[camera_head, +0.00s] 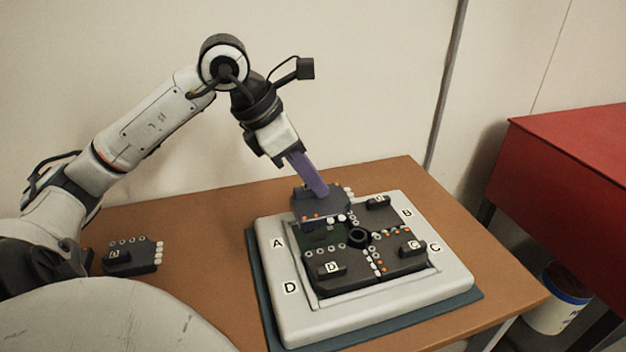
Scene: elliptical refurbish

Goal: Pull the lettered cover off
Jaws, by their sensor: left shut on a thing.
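A white square unit (455,278) with letters A, B, C and D on its frame lies on the table. Dark covers sit in it: the B cover (380,213), the C cover (400,250) and the D cover (345,275). My left gripper (314,186), with purple fingers, is shut on a dark cover (320,206) at the A corner. This cover is tilted and appears raised, and a dark green recess (318,235) shows below it. Its letter and the grip point are hidden. My right gripper is not in view.
A loose dark lettered cover (132,256) lies on the brown table (210,225) at the left. A red cabinet (575,160) and a white bucket (558,300) stand to the right. The table between the loose cover and the unit is clear.

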